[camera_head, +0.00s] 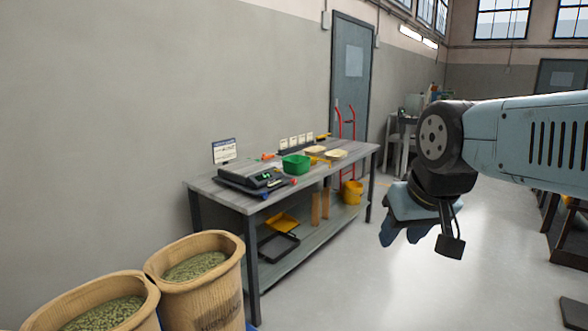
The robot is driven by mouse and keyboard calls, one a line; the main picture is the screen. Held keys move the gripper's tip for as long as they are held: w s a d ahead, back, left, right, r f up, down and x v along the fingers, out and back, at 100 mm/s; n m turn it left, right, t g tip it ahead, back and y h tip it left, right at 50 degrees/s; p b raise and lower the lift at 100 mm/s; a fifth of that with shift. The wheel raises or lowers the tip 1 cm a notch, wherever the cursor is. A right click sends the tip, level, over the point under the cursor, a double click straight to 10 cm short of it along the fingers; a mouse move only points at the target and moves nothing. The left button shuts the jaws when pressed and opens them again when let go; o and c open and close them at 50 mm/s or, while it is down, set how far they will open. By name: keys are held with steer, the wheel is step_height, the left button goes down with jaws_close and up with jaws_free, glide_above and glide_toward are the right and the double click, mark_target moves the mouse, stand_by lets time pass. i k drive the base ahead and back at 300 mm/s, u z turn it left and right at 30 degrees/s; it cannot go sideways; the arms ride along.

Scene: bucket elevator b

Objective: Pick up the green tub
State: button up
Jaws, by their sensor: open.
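The green tub (296,164) stands upright on the grey workbench (228,192), just behind and to the right of a dark scale. My gripper (398,232) hangs from my arm at the right of the picture, over the open floor and apart from the bench. Its blue fingers point down and show no object between them. The tub is in full view except for its underside, and nothing touches it from my arm.
The black scale (250,182) and a small sign (224,151) are on the bench's near end. Pale dishes (336,155) lie beyond the tub. Sacks of pellets (196,265) stand front left.

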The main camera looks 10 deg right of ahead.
mark_target(296, 164)
steer(key=u, duration=0.05)
steer(key=k, duration=0.3)
steer(key=z, duration=0.65)
steer(key=i, duration=1.35)
steer(key=z, duration=0.25)
steer(key=i, duration=1.15)
steer(key=u, duration=0.35)
steer(key=i, duration=1.15)
steer(key=u, duration=1.2)
steer(key=i, duration=0.95)
steer(key=u, duration=0.65)
